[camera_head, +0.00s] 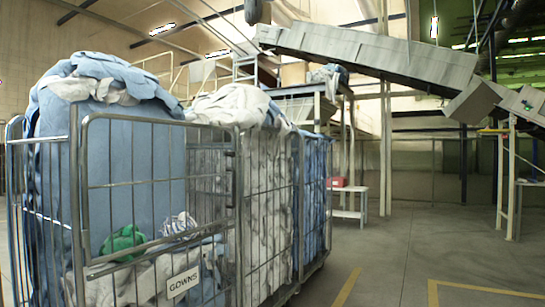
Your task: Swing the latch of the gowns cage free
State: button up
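The gowns cage (83,185) is a grey wire roll cage at the left front, with a white sign (183,282) reading GOWNS low on its front. Blue and pale cloth (110,75) is heaped above its rim. Inside, a green bundle (124,242) and a striped white one (179,224) lie on pale cloth behind the wires. I cannot make out the latch in this view. The bottom of the cage is cut off by the picture's lower edge. My gripper is not in view.
More wire cages of pale and blue cloth (315,195) stand close against the gowns cage on its right. The grey floor (400,255) to the right is open, with yellow lines (434,292).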

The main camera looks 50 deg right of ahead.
aim_at(230, 153)
jog(key=z, duration=1.25)
jog(key=i+l+z, duration=0.2)
jog(key=i, duration=0.7)
jog(key=i+z, duration=0.2)
jog(key=i, duration=0.65)
jog(key=i+j+z, duration=0.25)
jog(key=i, duration=0.65)
